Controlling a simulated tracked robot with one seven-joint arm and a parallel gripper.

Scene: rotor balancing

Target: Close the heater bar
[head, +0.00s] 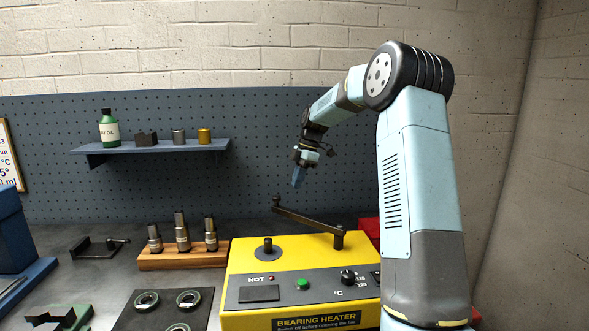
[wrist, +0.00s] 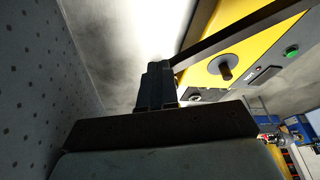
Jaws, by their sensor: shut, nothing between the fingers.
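The heater bar (head: 308,220) is a dark bar swung open on a post at the right of the yellow bearing heater (head: 245,252). Its free end, with an upright knob (head: 276,202), points back and left, away from the dark left post (head: 267,246). My gripper (head: 298,184) is shut and empty, pointing down above and behind the bar. In the wrist view, the shut fingers (wrist: 157,72) are in front of the bar (wrist: 235,35), whose near end they hide. I cannot tell whether they touch it.
On the heater's front are a green button (head: 302,284) and a black knob (head: 347,276). A wooden block (head: 185,260) with several metal tools stands to the left. A pegboard (head: 300,110) with a shelf (head: 170,147) rises behind the bench.

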